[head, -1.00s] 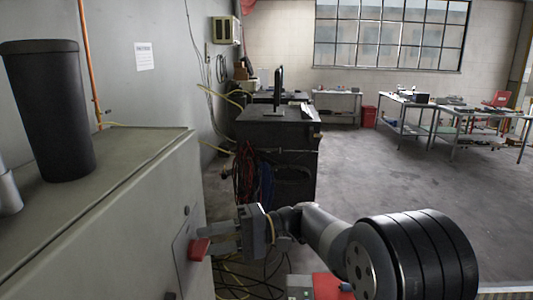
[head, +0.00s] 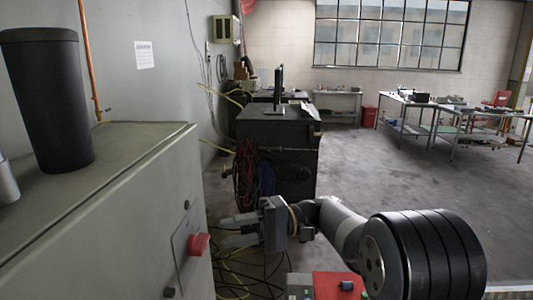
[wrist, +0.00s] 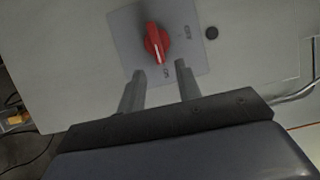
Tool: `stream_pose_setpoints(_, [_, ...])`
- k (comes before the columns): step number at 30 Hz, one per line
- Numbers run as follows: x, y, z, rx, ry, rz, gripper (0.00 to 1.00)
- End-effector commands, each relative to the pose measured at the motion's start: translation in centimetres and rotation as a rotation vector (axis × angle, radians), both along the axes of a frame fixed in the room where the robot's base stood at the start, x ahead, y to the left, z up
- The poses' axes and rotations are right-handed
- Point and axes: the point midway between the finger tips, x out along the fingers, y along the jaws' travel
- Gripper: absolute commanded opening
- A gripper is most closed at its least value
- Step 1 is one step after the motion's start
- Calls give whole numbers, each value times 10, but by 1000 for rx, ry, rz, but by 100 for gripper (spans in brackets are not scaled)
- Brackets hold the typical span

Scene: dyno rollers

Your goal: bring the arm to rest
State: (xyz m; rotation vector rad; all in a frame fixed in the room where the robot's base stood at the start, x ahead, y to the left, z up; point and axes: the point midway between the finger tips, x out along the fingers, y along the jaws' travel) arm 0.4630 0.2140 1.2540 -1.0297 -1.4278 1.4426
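My arm reaches in from the right in the head view, and my gripper (head: 222,231) is open and empty. It is to the right of the grey cabinet's front, apart from the red rotary knob (head: 198,244) on that face. In the wrist view, the red knob (wrist: 157,44) sits on a light grey plate (wrist: 185,30) with small lettering, beyond the gap between my fingertips (wrist: 159,69). Nothing is between the fingers.
The grey cabinet (head: 90,200) fills the left, with a dark cylinder (head: 48,100) on top. A dark workbench (head: 280,130) with hanging cables stands ahead. Tables (head: 440,112) stand at the far right. Open floor (head: 370,175) lies between. A red box (head: 335,285) is below my arm.

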Motion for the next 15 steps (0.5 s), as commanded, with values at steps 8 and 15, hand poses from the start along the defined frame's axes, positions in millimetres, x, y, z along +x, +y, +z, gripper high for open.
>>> stream_pose_setpoints(8, [-15,45,2,-4,-56,-2,33])
stream_pose_setpoints(15, [-16,44,10,-26,-336,-2,33])
